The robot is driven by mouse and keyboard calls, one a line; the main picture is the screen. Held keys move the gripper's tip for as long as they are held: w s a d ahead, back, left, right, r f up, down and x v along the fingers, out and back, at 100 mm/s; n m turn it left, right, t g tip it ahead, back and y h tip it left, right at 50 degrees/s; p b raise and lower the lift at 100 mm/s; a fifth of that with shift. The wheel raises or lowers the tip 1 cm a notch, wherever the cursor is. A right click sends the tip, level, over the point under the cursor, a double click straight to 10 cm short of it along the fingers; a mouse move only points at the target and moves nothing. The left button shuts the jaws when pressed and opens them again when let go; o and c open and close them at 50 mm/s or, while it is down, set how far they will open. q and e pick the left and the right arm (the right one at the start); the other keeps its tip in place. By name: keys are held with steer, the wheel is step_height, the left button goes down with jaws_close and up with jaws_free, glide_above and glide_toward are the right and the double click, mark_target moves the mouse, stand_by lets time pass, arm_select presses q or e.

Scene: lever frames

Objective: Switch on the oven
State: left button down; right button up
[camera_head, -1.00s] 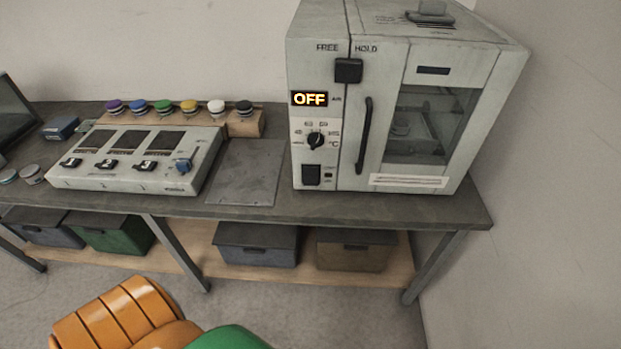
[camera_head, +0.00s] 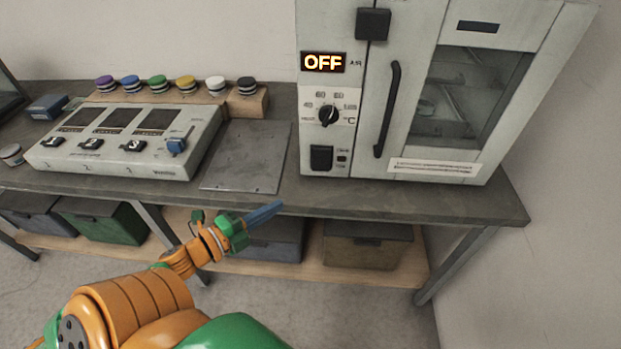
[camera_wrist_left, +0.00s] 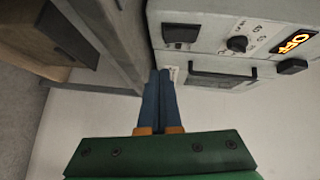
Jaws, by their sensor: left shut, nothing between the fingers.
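The white oven (camera_head: 338,85) stands on the bench at the right in the head view. Its lit display (camera_head: 323,62) reads OFF. Below it are a black round dial (camera_head: 328,115) and a black rocker switch (camera_head: 321,158). The switch (camera_wrist_left: 181,33) and dial (camera_wrist_left: 237,43) also show in the left wrist view. My left gripper (camera_head: 279,206) is shut and empty, in front of the bench edge, lower left of the switch and apart from it. Its blue fingers (camera_wrist_left: 160,78) lie together in the wrist view. My right gripper is not in view.
A control box (camera_head: 128,140) with several small switches stands left of the oven, with a row of coloured buttons (camera_head: 187,83) behind it. A flat grey plate (camera_head: 246,157) lies between. The oven door has a long handle (camera_head: 387,108). Bins (camera_head: 366,246) sit on the lower shelf.

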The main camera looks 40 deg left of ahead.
arm_select(q)
steer(key=shift+d+r+m+h, duration=0.45)
steer(key=shift+r+m+h, duration=0.05)
steer(key=shift+r, duration=0.25)
steer(key=shift+w, duration=0.1)
glide_toward(325, 170)
steer(key=w+d, duration=0.2)
steer(key=d, duration=0.1)
steer(key=shift+d, duration=0.15)
steer(key=shift+w+a+f, duration=0.15)
steer(key=shift+w+a, duration=0.35)
steer(key=shift+w, duration=0.4)
steer(key=shift+w+a+f, duration=0.15)
steer(key=shift+w+a, duration=0.35)
steer(key=shift+w, duration=0.35)
